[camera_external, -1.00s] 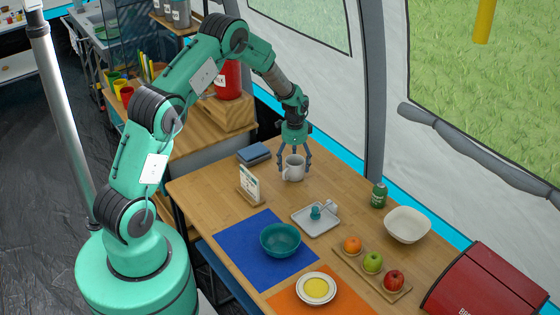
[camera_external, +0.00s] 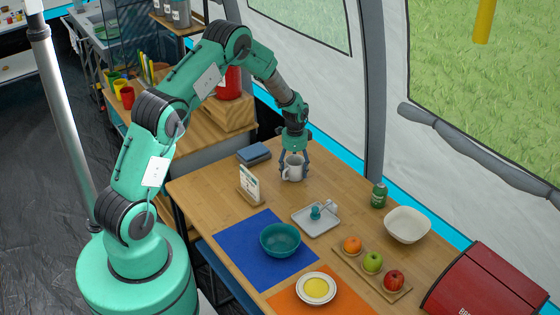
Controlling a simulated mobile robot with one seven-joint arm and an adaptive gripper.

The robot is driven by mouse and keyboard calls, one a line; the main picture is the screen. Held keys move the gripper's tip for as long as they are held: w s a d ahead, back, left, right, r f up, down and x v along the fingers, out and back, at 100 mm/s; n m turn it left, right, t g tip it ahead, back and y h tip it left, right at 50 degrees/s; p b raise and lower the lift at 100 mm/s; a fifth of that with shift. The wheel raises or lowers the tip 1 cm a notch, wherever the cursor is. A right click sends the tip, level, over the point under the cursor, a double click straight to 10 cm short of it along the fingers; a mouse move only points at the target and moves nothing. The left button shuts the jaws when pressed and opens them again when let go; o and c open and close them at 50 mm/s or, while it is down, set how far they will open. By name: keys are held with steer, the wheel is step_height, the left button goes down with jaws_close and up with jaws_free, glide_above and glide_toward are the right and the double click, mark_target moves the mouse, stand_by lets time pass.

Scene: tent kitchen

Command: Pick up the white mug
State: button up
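The white mug (camera_external: 292,171) stands upright on the wooden table (camera_external: 217,197), near its far end. Its handle is on the left side. My gripper (camera_external: 294,169) points down over the mug, with one finger close on each side of it. The fingers lie near the mug's walls. At this size I cannot tell whether they touch it. The mug appears to rest on the table.
Blue folded items (camera_external: 254,153) and a small card stand (camera_external: 249,184) are left of the mug. Nearer lie a grey tray (camera_external: 300,222), teal bowl (camera_external: 280,240), green can (camera_external: 378,195), white bowl (camera_external: 407,225) and fruit board (camera_external: 350,262). The tent wall borders the table's right.

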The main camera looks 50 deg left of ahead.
steer(key=c, duration=0.8)
steer(key=shift+o, duration=0.2)
steer(key=shift+r, duration=0.1)
step_height(320, 180, up, 10)
steer(key=p, duration=0.2)
